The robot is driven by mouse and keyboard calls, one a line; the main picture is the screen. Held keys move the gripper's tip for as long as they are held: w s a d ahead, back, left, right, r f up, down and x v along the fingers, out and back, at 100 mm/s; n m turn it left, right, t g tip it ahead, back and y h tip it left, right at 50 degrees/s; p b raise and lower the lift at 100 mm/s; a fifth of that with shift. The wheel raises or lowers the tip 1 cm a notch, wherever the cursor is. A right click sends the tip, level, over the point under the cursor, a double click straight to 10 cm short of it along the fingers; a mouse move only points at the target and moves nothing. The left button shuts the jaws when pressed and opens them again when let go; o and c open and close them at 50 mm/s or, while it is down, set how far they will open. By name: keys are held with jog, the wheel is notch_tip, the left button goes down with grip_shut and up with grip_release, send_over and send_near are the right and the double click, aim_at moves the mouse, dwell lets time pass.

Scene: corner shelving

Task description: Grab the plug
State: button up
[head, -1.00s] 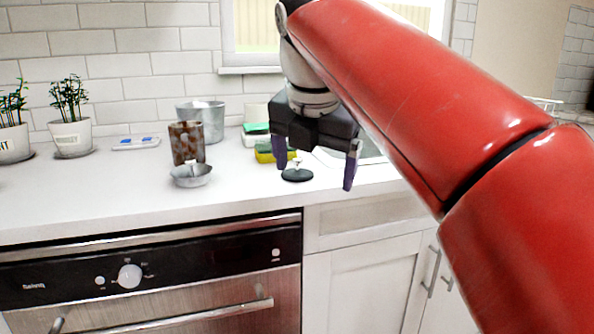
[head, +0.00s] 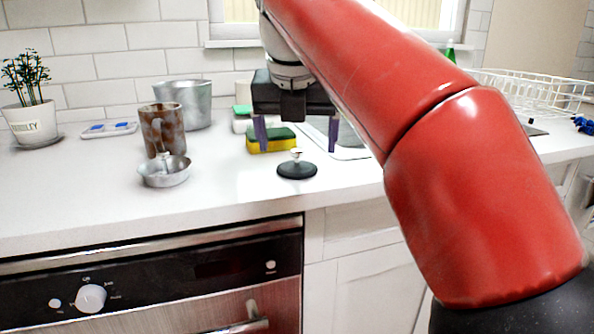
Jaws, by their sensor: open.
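The plug (head: 297,169) is a flat black disc with a small pale knob on top. It lies on the white countertop near the front edge, right of the metal dish. My gripper (head: 297,147) points down with its two purple fingers wide apart and nothing between them. In the head view its fingertips appear just above and behind the plug, one to each side of the knob. I cannot tell the exact height or depth gap. The plug is fully visible.
A yellow-green sponge (head: 270,143) lies behind the left finger. A small metal dish (head: 164,172), brown mug (head: 161,128) and metal pot (head: 190,103) stand left. The sink (head: 352,152) is behind right, a white dish rack (head: 530,90) farther right. Counter around the plug is clear.

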aim_at(297, 150)
jog(key=b+x, duration=0.1)
jog(key=x, duration=0.2)
jog(key=shift+w+f, duration=0.2)
jog(key=shift+f, duration=0.1)
jog(key=c, duration=1.1)
jog(key=shift+o, duration=0.2)
jog(key=shift+r, duration=0.15)
